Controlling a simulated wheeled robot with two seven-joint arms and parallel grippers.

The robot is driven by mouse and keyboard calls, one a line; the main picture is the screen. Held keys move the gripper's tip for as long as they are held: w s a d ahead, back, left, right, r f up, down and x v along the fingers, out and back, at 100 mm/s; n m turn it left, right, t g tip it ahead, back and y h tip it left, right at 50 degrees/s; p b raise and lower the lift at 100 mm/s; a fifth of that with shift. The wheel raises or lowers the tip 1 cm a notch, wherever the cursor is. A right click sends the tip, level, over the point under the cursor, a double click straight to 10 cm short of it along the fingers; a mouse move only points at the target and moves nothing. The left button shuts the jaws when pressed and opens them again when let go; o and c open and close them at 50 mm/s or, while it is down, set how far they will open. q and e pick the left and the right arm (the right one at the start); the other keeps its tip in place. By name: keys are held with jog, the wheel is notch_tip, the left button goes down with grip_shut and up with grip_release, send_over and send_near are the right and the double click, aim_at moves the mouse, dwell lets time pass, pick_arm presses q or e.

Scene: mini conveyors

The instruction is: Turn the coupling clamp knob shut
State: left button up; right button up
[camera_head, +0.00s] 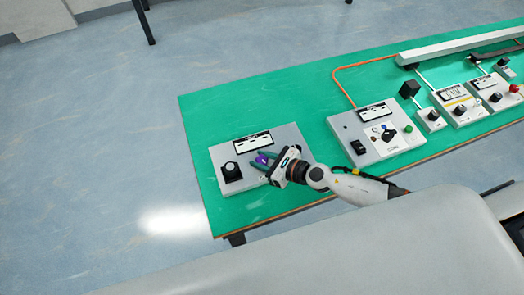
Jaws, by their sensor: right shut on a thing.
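A grey panel box (287,132) with a black-and-white label sits at the left end of the green table. A black round knob (231,171) stands on its left part. My right gripper (261,163) reaches in from the right over the panel and is shut on a small purple knob (262,159), right of the black knob. The fingers partly cover the purple knob, and the label text is too small to read, so I cannot tell which knob is the coupling clamp's. My left gripper is not in view.
The green table (300,95) is bare around the panel. A second grey box (349,128) with a black switch and a green button stands to the right, an orange cable (342,88) behind it. More control boxes and a rail (455,46) lie farther right.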

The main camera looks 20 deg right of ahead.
jog(key=m+h+p, duration=0.1)
jog(key=m+t+h+p, duration=0.2)
jog(key=shift+s+a+r+p, duration=0.1)
jog(key=shift+r+p, duration=0.15)
jog(key=shift+p, duration=0.15)
jog(key=m+t+h+p, duration=0.1)
jog(key=m+h+p, duration=0.1)
jog(key=shift+f+m+h, duration=0.1)
jog(key=shift+m+h, duration=0.3)
jog(key=shift+f+m+h, duration=0.1)
jog(key=shift+m+h, duration=1.7)
jog(key=shift+h, duration=0.3)
jog(key=shift+m+g+h+b, duration=0.3)
jog(key=shift+m+g+h, duration=0.1)
jog(key=shift+m+h, duration=1.55)
jog(key=shift+h, duration=0.35)
jog(key=o, duration=1)
jog(key=shift+c, duration=0.2)
